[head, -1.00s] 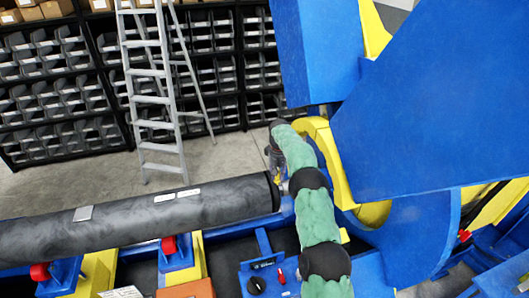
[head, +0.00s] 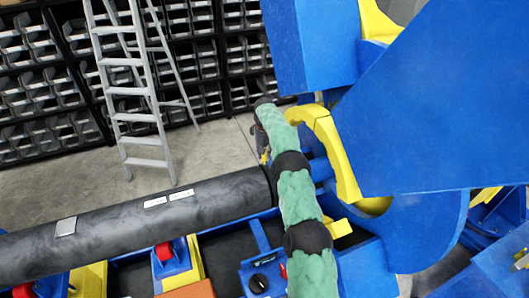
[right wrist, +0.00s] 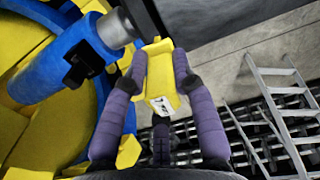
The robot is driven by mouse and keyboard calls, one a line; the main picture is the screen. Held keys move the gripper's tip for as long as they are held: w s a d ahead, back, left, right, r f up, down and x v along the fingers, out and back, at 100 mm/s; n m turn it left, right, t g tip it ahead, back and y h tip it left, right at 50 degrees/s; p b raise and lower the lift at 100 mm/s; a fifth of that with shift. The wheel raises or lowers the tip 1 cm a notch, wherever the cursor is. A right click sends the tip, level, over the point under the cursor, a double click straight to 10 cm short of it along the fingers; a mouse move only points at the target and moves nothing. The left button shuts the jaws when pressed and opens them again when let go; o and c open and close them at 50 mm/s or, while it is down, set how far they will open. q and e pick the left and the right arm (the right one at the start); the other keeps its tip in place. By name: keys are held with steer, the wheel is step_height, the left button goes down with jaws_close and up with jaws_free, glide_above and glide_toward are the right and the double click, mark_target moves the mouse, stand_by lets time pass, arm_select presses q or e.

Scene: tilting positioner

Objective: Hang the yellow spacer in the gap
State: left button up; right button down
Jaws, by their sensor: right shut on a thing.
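The yellow spacer (right wrist: 158,80) is a small block with a white label, held between the purple-padded fingers of my right gripper (right wrist: 158,75) in the right wrist view. In the head view my right gripper (head: 264,145) is small, at the end of my green arm, with a bit of yellow showing. It is just beyond the right end of the dark pipe (head: 140,215). The gap lies between that pipe end and the blue positioner (head: 405,225); my arm partly hides it. A blue cylinder with a grey end (right wrist: 118,28) is close to the spacer's upper left. My left gripper is out of view.
A yellow curved ring (head: 340,160) and a large blue plate (head: 430,95) stand right of my arm. Red rollers (head: 164,251) bear the pipe. A ladder (head: 130,90) stands before the bin shelves, with bare floor around it.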

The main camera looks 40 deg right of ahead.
mark_target(265, 158)
steer(key=shift+s+f+b, duration=0.3)
steer(key=shift+f+b, duration=0.25)
steer(key=shift+f, duration=0.15)
steer(key=shift+w+f+b, duration=0.15)
steer(key=shift+f+b, duration=0.35)
steer(key=shift+f, duration=0.3)
steer(key=shift+f+b, duration=0.65)
steer(key=shift+f, duration=0.3)
steer(key=shift+f+b, duration=0.55)
steer(key=shift+f, duration=0.65)
steer(key=c, duration=0.9)
jaws_free()
steer(key=shift+c, duration=0.2)
